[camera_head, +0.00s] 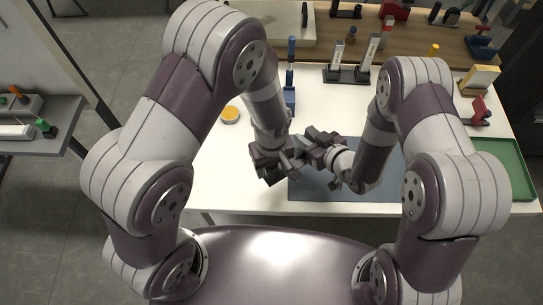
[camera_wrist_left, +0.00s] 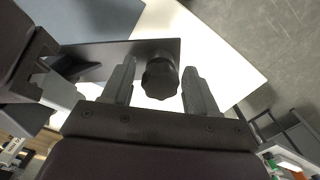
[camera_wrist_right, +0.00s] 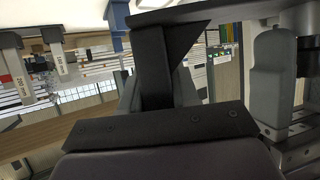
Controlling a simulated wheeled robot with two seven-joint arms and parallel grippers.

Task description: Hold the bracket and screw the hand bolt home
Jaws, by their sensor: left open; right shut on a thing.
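The hand bolt (camera_wrist_left: 160,78) is a black lobed knob in the left wrist view. It sits between the two fingers of my left gripper (camera_wrist_left: 160,68), which is open around it with gaps at both sides. The bracket (camera_wrist_left: 95,50) is a dark plate beside and behind the knob. In the right wrist view, the bracket (camera_wrist_right: 178,50) has a flat top and an upright web, and my right gripper (camera_wrist_right: 158,88) is shut on that web. In the head view, my left gripper (camera_head: 272,168) and my right gripper (camera_head: 322,148) meet closely, and the bolt's shaft is hidden.
A blue-grey mat (camera_head: 310,187) lies under the grippers on the white table (camera_head: 225,180). A yellow round dish (camera_head: 230,114) is at left, a green tray (camera_head: 508,160) at right. Labelled stands (camera_head: 350,74) and a blue upright tool (camera_head: 290,75) stand behind.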

